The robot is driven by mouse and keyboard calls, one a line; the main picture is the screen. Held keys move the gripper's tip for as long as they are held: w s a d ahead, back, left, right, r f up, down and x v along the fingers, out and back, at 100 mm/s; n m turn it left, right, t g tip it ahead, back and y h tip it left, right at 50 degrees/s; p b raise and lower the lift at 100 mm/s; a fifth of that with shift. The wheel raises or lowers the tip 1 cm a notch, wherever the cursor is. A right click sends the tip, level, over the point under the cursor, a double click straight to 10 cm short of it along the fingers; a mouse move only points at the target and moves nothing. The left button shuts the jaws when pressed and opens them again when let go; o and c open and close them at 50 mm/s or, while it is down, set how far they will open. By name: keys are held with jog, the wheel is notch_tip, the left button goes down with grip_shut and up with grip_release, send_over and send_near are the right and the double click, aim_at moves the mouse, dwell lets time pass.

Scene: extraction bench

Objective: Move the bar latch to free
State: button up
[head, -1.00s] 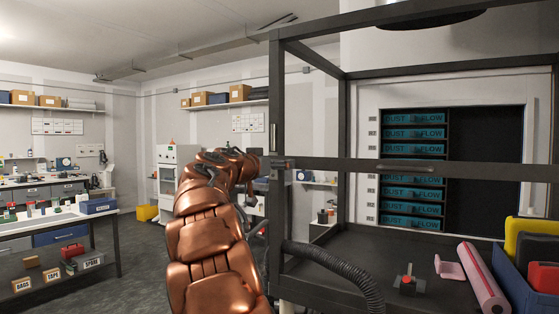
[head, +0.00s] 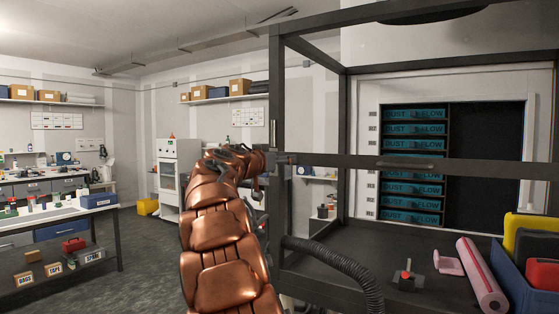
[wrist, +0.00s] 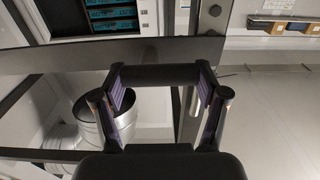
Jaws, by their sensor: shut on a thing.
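The bar latch (head: 285,158) shows as a small dark fitting on the left front post of the enclosure, level with its horizontal front rail. My gripper (head: 264,161) is at that post, seen small and edge-on in the head view, beyond my copper arm. In the wrist view my gripper (wrist: 161,78) has its two fingers apart, with a dark bar-like piece spanning between the fingertips. It is shut on this piece, which I take to be the latch. The contact and the latch's exact position are hard to make out.
The dark front rail (head: 450,168) crosses the enclosure opening. A black ribbed hose (head: 335,262) curves beside the left post. Inside are a red-knobbed device (head: 407,277), a pink roll (head: 481,277) and a blue bin (head: 522,285). Open floor (head: 150,245) lies to the left.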

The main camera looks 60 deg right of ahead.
jog(key=shift+c, duration=0.9)
jog(key=shift+n, duration=0.3)
jog(key=n, duration=0.1)
jog(key=n+b, duration=0.1)
jog(key=n, duration=0.1)
jog(key=shift+f+n, duration=0.3)
jog(key=n, duration=0.4)
jog(key=shift+s+n, duration=0.1)
jog(key=shift+n, duration=0.2)
jog(key=n+p, duration=0.2)
jog(key=n, duration=0.3)
jog(key=shift+s+f, duration=0.15)
jog(key=shift+s+f+n+p, duration=0.1)
jog(key=shift+n+p, duration=0.5)
jog(key=shift+n, duration=0.4)
jog(key=shift+s+f+n+p, duration=0.1)
jog(key=shift+n+p, duration=0.5)
jog(key=shift+n, duration=0.4)
